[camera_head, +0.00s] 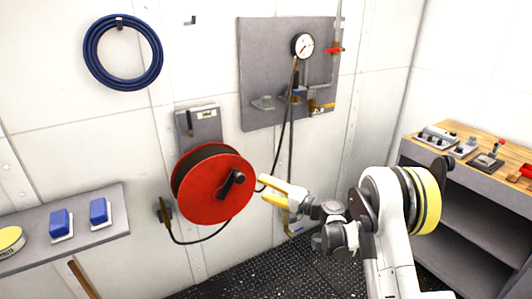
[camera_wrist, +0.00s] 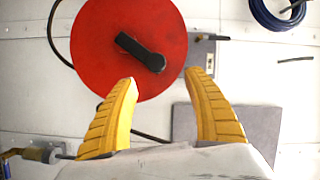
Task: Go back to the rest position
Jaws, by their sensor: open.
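My gripper (camera_head: 272,192) has yellow fingers and is in front of the wall, just right of the red hose reel (camera_head: 222,192) in the head view. In the wrist view my gripper (camera_wrist: 163,85) is open, with its two fingers spread and nothing between them. The red reel (camera_wrist: 110,60) fills the upper middle of that view, with its black crank handle (camera_wrist: 141,52) beyond the fingertips. The handle also shows in the head view (camera_head: 231,184). The fingers look apart from the handle, though the exact distance cannot be told.
A grey panel (camera_head: 260,60) with a pressure gauge (camera_head: 302,45) and valves hangs above. A blue hose coil (camera_head: 122,52) hangs at upper left. A shelf (camera_head: 98,248) with blue items is at left. A wooden-topped bench (camera_head: 467,140) with devices stands at right. Dark riveted floor lies below.

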